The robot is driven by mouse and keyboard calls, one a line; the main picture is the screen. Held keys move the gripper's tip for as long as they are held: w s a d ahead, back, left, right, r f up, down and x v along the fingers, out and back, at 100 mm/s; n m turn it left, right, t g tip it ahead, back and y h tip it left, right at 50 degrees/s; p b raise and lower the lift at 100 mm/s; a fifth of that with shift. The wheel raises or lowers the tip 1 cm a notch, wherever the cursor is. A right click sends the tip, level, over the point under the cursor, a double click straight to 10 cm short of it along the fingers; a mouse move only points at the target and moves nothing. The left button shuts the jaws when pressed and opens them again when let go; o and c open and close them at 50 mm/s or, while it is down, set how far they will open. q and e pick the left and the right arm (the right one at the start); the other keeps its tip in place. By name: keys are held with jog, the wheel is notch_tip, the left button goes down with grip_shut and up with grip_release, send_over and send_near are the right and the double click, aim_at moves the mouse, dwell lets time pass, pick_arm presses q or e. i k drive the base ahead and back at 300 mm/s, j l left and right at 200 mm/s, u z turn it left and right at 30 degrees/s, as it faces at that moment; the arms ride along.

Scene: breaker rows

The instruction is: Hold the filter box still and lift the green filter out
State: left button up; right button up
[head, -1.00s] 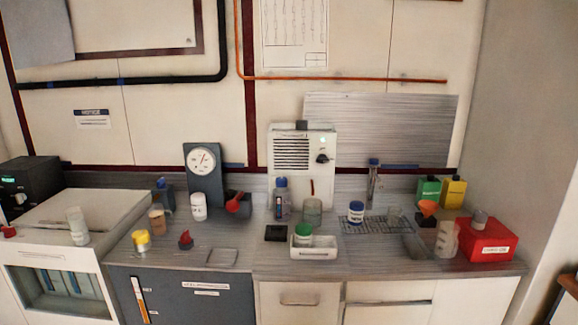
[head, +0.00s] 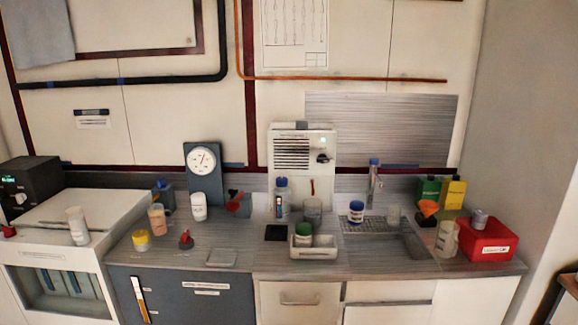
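A small white open box (head: 314,254) stands near the front edge of the counter, in the middle of the head view. It is the likely filter box. A round piece with a green top (head: 304,229) sits upright in the left part of the box and rises above its rim. It looks like the green filter; its lower end is partly hidden by the box wall. Neither of my grippers is in view, and nothing touches the box or the green piece.
A black square pad (head: 277,232) lies left of the box, and a clear glass beaker (head: 312,208) stands behind it. A sink (head: 400,247) is to the right, with a red box (head: 488,240) beyond. A small grey tray (head: 222,257) lies on clear counter at left.

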aim_at(303, 233)
jog(key=i+l, duration=0.1)
jog(key=i, duration=0.4)
jog(key=i+l, duration=0.15)
jog(key=i, duration=0.3)
